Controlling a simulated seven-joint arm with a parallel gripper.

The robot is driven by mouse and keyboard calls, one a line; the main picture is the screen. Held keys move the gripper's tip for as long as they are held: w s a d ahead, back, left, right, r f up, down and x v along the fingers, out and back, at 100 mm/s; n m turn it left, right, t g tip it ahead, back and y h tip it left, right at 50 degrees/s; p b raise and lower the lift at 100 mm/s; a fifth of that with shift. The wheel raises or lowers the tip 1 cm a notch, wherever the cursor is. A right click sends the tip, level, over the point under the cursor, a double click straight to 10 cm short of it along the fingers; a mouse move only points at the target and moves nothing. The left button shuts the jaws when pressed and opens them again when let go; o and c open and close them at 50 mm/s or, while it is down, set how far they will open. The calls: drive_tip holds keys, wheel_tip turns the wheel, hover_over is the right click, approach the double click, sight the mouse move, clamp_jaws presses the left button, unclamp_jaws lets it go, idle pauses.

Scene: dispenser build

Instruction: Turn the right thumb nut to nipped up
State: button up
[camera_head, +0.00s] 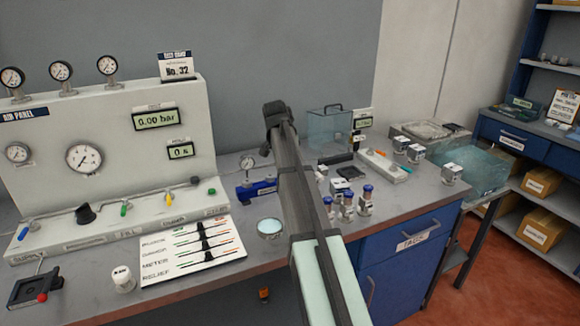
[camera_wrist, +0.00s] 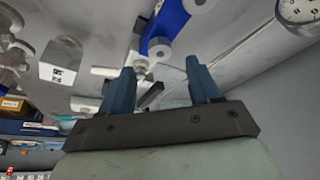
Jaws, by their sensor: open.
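A blue fixture (camera_head: 257,188) with a small dial gauge (camera_head: 247,162) sits on the bench, left of my arm in the head view. In the wrist view the blue body (camera_wrist: 167,22) is ahead of my gripper (camera_wrist: 160,65), with a silver round end piece (camera_wrist: 160,47) close to the gap between the fingertips. A second round piece (camera_wrist: 200,5) is at the top edge. I cannot tell for sure which is the right thumb nut, nor how tight it is. My gripper is open, with nothing seen between its fingers. My arm hides its fingers in the head view.
A gauge panel (camera_head: 105,135) stands at the left, with a marked card (camera_head: 190,250) before it. A clear box (camera_head: 329,132) stands behind.

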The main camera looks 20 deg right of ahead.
drive_tip(key=v, duration=0.8)
drive_tip(key=shift+r, duration=0.15)
